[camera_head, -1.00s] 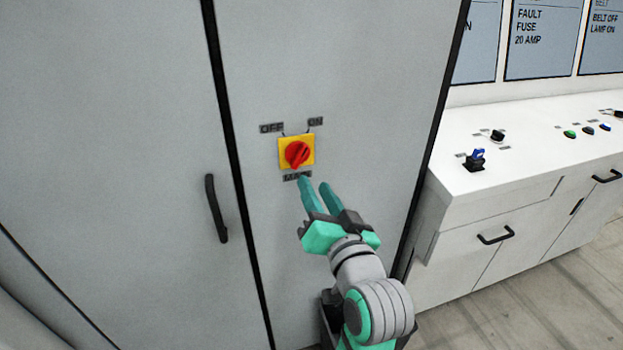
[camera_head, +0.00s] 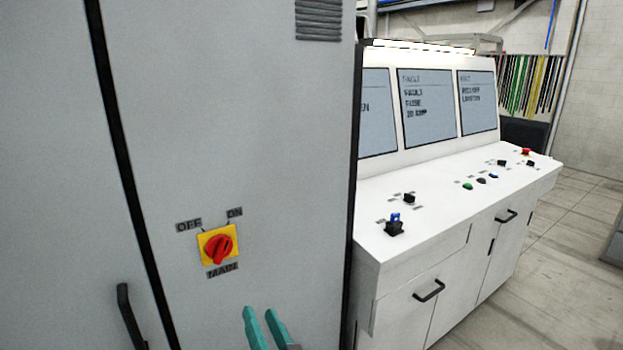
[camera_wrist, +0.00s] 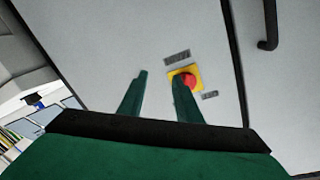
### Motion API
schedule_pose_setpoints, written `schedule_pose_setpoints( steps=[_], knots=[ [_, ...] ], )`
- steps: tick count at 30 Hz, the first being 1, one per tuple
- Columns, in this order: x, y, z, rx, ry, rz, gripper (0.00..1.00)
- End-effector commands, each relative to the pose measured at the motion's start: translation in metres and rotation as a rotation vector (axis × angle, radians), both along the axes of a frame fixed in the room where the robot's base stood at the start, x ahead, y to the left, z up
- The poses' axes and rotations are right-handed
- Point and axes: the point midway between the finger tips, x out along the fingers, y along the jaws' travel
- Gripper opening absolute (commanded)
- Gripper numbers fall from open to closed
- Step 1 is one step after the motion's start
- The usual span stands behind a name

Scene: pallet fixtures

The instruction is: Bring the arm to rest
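My gripper (camera_head: 262,318) shows at the bottom of the head view as two green fingertips, apart from each other with nothing between them. The rest of my arm is out of that view. In the wrist view my gripper (camera_wrist: 160,95) has its two fingers spread and empty, pointing toward the grey cabinet. A red rotary switch (camera_head: 218,249) on a yellow plate sits on the cabinet door, between OFF and ON labels and above a MAIN label. The fingertips are below and right of it in the head view. The switch also shows in the wrist view (camera_wrist: 190,81), partly behind one finger.
The grey cabinet (camera_head: 250,130) fills the left, with a black door handle (camera_head: 130,315). A white control console (camera_head: 440,205) with buttons, a blue switch (camera_head: 394,224) and screens stands to the right. Open floor (camera_head: 560,260) lies beyond the console.

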Motion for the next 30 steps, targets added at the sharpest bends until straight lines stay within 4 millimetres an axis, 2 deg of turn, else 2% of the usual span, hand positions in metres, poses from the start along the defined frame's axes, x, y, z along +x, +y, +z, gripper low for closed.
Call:
schedule_pose_setpoints(
  steps=[1,3,8,14,21,30],
  knots=[
    [-0.003,-0.007,-0.021,-0.006,0.016,-0.025,0.31],
    [-0.007,-0.015,-0.043,-0.015,0.023,-0.059,0.31],
    [-0.023,-0.035,-0.091,-0.047,0.038,-0.135,0.31],
    [-0.054,-0.058,-0.146,-0.104,0.052,-0.221,0.31],
    [-0.105,-0.08,-0.202,-0.191,0.066,-0.301,0.31],
    [-0.184,-0.099,-0.251,-0.322,0.075,-0.367,0.31]
  ],
)
